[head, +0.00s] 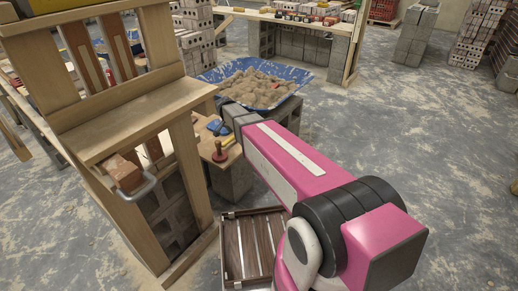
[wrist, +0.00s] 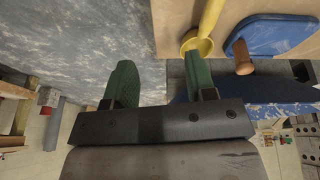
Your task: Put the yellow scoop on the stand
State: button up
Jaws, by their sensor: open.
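The yellow scoop (wrist: 197,43) is at the top of the wrist view, over the edge of a wooden board, its handle running up out of the picture. My gripper (wrist: 160,78) is open, with two green fingers apart and nothing between them. The right finger's tip is close to the scoop's bowl; I cannot tell whether they touch. In the head view a bit of yellow (head: 229,141) shows on the small wooden table, and my arm hides my gripper. I cannot tell for sure which thing is the stand; a dark red upright piece (head: 220,154) stands near the table's front edge.
A blue tool (wrist: 280,35) with a wooden handle lies right of the scoop. A blue tub (head: 288,72) of sandy mortar sits behind the table. A wooden frame (head: 120,125) rises at left, and a slatted crate (head: 231,250) is on the floor below.

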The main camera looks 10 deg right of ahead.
jog(key=s+d+n+y, duration=0.1)
jog(key=s+d, duration=0.3)
jog(key=s, duration=0.4)
jog(key=s+d+n+g, duration=0.1)
jog(key=s+d+n, duration=0.2)
jog(key=s+d, duration=0.2)
jog(key=s+d+n+g+y, duration=0.1)
jog(key=s+d+n, duration=0.2)
jog(key=s, duration=0.8)
jog(key=shift+s+d+r+y, duration=0.3)
jog(key=shift+d+r, duration=0.1)
jog(key=shift+d, duration=0.85)
